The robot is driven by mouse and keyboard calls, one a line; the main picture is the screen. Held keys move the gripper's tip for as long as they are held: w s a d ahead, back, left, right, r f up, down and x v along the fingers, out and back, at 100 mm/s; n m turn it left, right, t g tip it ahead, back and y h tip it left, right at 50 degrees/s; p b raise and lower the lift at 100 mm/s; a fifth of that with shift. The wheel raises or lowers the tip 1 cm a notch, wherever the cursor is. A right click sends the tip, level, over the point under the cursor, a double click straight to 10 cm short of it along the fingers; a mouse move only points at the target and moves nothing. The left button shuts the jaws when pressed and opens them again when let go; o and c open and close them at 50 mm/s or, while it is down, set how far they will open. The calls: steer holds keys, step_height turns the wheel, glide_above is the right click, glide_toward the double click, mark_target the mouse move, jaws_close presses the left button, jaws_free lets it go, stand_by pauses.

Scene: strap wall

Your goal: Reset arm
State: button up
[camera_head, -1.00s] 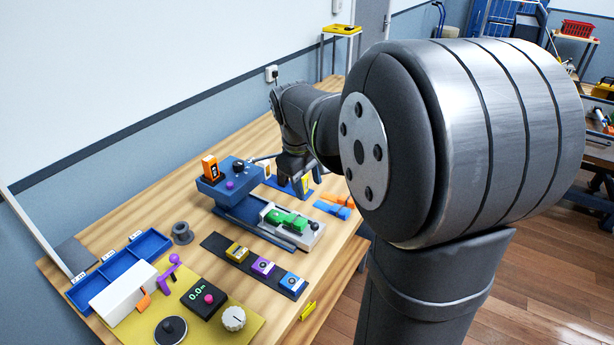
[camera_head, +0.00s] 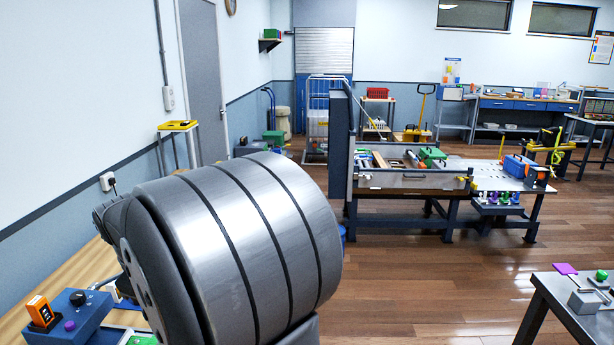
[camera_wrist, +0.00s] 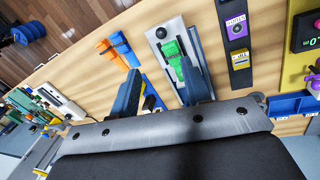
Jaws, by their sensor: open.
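My gripper (camera_wrist: 163,70) shows in the wrist view with its two dark fingers spread apart. Nothing is clasped between them. In the head view my arm's large silver-and-black joint fills the lower left, and my gripper is hidden there.
Orange-and-blue pieces (camera_wrist: 118,50) lie left of the plate. A dark strip (camera_wrist: 238,66) with purple and yellow blocks is on the right. The head view shows a workbench (camera_head: 410,185) across open wooden floor (camera_head: 430,285).

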steer(key=w+f, duration=0.1)
steer(key=f, duration=0.4)
steer(key=w+f, duration=0.1)
steer(key=f, duration=0.4)
steer(key=w+f, duration=0.1)
steer(key=f, duration=0.4)
steer(key=shift+d+f, duration=0.25)
steer(key=s+r, duration=0.3)
steer(key=r, duration=1.4)
steer(key=w+f, duration=0.1)
steer(key=f, duration=0.4)
steer(key=w+f, duration=0.1)
steer(key=f, duration=1)
steer(key=shift+w+f, duration=0.15)
steer(key=shift+w, duration=0.25)
steer(key=a, duration=1.1)
steer(key=shift+w+a+f, duration=0.1)
steer(key=shift+f, duration=0.25)
steer(key=s+r, duration=0.3)
steer(key=r, duration=1.5)
steer(key=s+a+n+t+y, duration=0.1)
steer(key=s+a+n+y, duration=0.1)
steer(key=s, duration=0.3)
steer(key=shift+s+a+r+n+t+y, duration=0.25)
steer(key=shift+r+n+t+y, duration=0.05)
steer(key=shift+t, duration=0.1)
